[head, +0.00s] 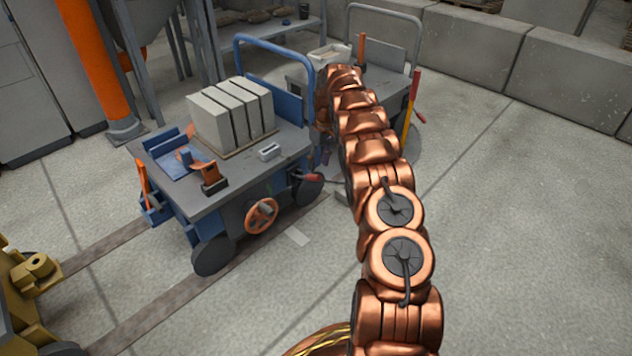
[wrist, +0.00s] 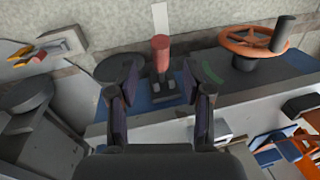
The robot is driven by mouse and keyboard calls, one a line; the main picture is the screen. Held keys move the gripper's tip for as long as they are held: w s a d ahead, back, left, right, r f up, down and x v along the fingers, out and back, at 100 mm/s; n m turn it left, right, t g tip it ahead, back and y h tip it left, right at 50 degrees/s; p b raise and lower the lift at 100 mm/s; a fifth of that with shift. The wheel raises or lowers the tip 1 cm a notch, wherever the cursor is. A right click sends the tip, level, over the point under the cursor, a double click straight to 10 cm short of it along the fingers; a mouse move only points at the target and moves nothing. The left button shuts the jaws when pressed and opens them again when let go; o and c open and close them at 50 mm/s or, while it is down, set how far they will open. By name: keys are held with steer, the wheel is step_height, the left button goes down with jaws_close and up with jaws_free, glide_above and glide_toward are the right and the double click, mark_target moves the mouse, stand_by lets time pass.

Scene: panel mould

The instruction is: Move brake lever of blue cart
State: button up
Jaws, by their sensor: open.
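The blue cart (head: 240,180) stands left of my arm in the head view, with a grey top and a blue push handle. Its brake lever shows a red grip (head: 309,177) at the cart's right side. In the wrist view the brake lever (wrist: 161,52) has a red grip on a dark base, standing against a blue panel. My gripper (wrist: 166,70) is open, with one dark finger to each side of the lever; I cannot tell whether either touches it. In the head view my arm largely hides the gripper.
An orange handwheel (head: 262,215) is on the cart's near side and also shows at the right of the wrist view (wrist: 255,40). Grey blocks (head: 231,113) stand on the cart. A second, grey cart (head: 395,90) is behind my arm. The floor at right is clear.

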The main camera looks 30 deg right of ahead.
mark_target(316, 178)
steer(key=f+b, duration=0.1)
steer(key=f, duration=0.2)
steer(key=a+f+b, duration=0.1)
steer(key=f, duration=0.3)
steer(key=shift+s+a+b, duration=0.1)
steer(key=shift+a+b, duration=0.05)
steer(key=shift+b, duration=0.2)
steer(key=shift+r, duration=0.1)
steer(key=shift+c, duration=0.2)
jaws_close()
